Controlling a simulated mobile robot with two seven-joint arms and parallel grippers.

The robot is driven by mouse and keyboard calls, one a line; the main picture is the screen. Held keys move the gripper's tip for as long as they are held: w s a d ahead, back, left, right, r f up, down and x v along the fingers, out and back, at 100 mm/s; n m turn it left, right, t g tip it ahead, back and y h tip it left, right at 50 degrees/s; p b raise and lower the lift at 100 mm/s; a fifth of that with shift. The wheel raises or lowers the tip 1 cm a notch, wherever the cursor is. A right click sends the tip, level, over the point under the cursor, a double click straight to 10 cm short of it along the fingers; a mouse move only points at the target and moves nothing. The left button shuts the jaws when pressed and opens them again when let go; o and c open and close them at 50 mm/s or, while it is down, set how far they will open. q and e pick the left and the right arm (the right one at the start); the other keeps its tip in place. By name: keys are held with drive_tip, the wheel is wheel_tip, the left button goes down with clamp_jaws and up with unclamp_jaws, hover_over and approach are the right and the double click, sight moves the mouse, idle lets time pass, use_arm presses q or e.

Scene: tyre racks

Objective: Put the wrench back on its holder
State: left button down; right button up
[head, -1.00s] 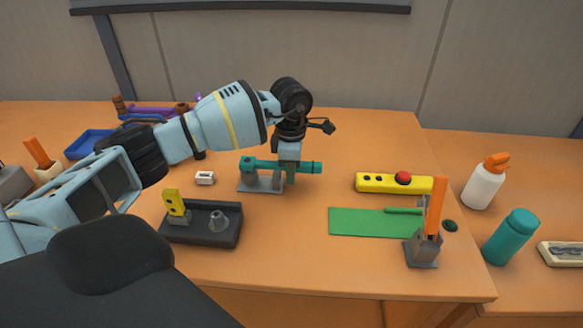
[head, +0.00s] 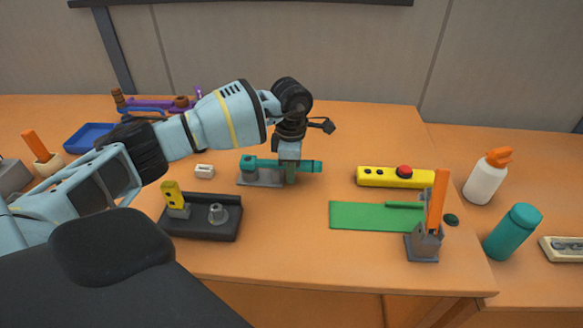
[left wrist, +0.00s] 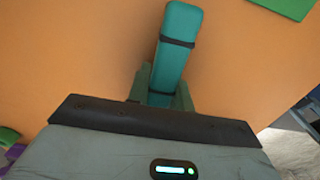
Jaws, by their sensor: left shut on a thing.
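The teal wrench (head: 306,166) lies level over the grey holder (head: 246,182) in the middle of the table, its thicker head at the left. My left gripper (head: 290,175) reaches down from above and is shut on the wrench's handle, just right of the holder. The wrench looks very low on the holder's uprights; I cannot tell whether it rests on them. In the left wrist view the teal handle (left wrist: 177,45), with dark bands, sits between my fingers; the holder does not show there. My right gripper is not in view.
A black tray (head: 190,228) with a yellow piece stands in front left, a small white block (head: 204,171) behind it. To the right are a yellow bar with a red button (head: 375,177), a green mat (head: 350,215) and a grey stand with an orange handle (head: 422,247).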

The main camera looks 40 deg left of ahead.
use_arm(q)
drive_tip(key=shift+f, duration=0.1)
idle(0.3)
drive_tip(key=c, duration=0.6)
unclamp_jaws()
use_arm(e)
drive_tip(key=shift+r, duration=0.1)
use_arm(q)
drive_tip(key=shift+r+p, duration=1.35)
drive_tip(key=shift+r, duration=1.6)
drive_tip(key=shift+r+p, duration=0.85)
drive_tip(key=shift+r, duration=1.2)
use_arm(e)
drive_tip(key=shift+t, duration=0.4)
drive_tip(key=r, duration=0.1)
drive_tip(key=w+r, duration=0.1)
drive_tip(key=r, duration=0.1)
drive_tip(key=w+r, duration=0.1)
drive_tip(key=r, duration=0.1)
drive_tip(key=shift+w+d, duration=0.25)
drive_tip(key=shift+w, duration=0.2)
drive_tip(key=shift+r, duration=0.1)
